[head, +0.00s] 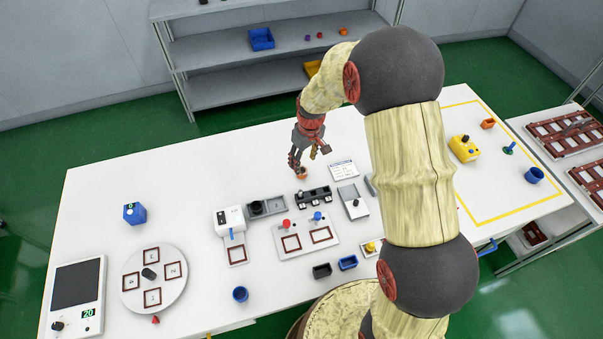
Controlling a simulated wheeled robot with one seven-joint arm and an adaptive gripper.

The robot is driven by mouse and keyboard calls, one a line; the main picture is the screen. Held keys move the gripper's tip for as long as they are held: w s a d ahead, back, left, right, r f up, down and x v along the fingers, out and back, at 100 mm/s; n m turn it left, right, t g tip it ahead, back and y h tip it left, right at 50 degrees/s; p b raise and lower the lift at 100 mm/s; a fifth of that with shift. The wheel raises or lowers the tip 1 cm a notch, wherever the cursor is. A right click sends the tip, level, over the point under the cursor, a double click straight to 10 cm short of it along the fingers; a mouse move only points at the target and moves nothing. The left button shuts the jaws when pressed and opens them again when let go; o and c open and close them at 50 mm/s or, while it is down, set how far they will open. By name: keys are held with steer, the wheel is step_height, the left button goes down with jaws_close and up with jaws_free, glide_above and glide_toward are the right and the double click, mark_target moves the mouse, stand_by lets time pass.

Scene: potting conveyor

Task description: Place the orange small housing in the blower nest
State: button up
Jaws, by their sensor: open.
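A small orange housing (302,174) sits on the white table just under my gripper (302,163), near the back edge. My gripper is open and points down, with its fingers just above or around the housing; I cannot tell whether they touch it. A white machine (229,218) with a blue part stands left of the middle, with a brown-framed square nest (237,254) in front of it. This may be the blower nest, but I cannot read a label. A second orange piece (488,124) lies at the far right of the table.
A plate (292,252) with red and blue buttons, a black fixture (314,197) and grey trays lie mid-table. A round dial plate (134,282), a blue block (134,213) and a scale (75,299) are left. Blue and black bins stand in front. The back left table is clear.

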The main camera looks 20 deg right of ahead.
mark_target(302, 169)
steer(key=f, duration=0.3)
steer(key=f+b, duration=0.1)
steer(key=f, duration=0.1)
steer(key=shift+a, duration=0.4)
steer(key=shift+c, duration=0.4)
steer(key=c, duration=0.9)
steer(key=shift+r, duration=0.15)
